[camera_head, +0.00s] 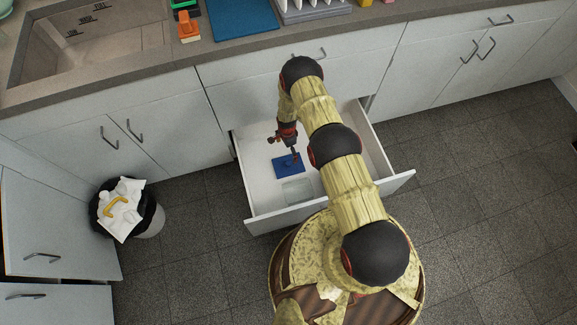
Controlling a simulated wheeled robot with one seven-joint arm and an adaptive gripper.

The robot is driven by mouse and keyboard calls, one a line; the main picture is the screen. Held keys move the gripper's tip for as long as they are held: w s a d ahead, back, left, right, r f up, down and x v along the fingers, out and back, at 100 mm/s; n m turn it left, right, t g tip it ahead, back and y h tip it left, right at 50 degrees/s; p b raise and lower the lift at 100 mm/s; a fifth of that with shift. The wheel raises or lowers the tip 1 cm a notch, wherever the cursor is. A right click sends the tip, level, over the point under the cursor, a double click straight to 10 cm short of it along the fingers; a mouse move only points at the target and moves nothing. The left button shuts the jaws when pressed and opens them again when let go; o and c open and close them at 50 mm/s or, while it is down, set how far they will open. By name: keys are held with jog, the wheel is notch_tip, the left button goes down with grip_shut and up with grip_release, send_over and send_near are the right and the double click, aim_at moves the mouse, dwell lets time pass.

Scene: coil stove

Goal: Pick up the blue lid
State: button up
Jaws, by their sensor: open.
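The blue lid (285,167) is a small, flat, blue piece lying inside the open drawer (262,196), towards its left side. My gripper (283,146) is inside the drawer's outline, just above the lid's far edge. It points down and its fingers are open with nothing seen between them. One finger overlaps the lid in the picture; I cannot tell if it touches. My arm hides the right middle part of the drawer.
A clear container (297,190) sits in the drawer in front of the lid. The drawer walls surround my gripper. A trash bin (150,216) stands on the floor at left. The counter (215,52) with a sink (85,45) runs behind, and floor is free at right.

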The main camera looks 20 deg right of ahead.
aim_at(288, 163)
jog(key=f, duration=0.2)
jog(key=f+m+b, duration=0.1)
jog(key=f, duration=0.2)
jog(key=f+m, duration=0.1)
jog(key=f, duration=0.2)
jog(key=shift+s+f, duration=0.1)
jog(key=shift+s, duration=0.3)
jog(key=shift+s+f+b, duration=0.1)
jog(key=shift+f+b, duration=1.5)
jog(key=shift+f, duration=1)
jog(key=shift+c, duration=1.3)
